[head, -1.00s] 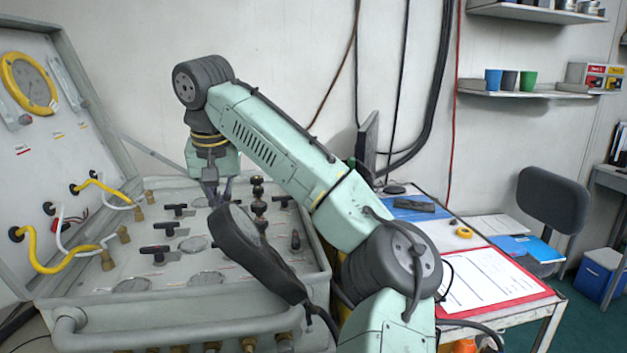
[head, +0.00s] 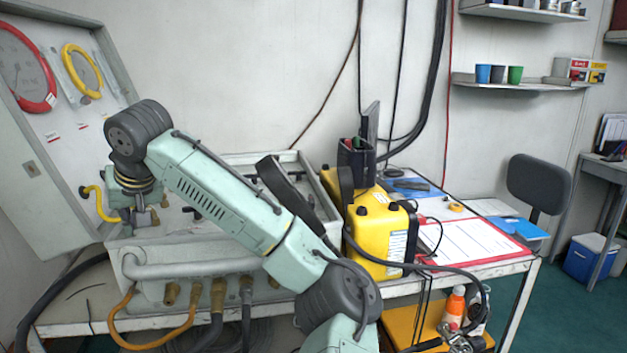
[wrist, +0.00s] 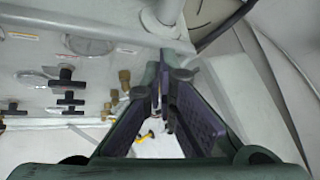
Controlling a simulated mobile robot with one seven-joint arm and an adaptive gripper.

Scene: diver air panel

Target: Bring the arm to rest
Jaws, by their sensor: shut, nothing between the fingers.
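My arm (head: 220,190) is raised and bent, reaching left across the front of the air panel (head: 190,258). My gripper (head: 140,218) hangs from the wrist at the panel's left front, partly hidden by its own links. In the wrist view my gripper (wrist: 165,88) is shut with nothing between its fingers. Panel valves with black T-handles (wrist: 68,85) lie to the left of the fingers there. Whether the gripper touches the panel cannot be told.
The panel's open lid (head: 40,160) with gauges stands close at the left. A grey pipe rail (head: 190,268) and hoses run along its front. A yellow case (head: 378,235) stands right of the arm, beside a clipboard (head: 470,243). Open floor shows at the right.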

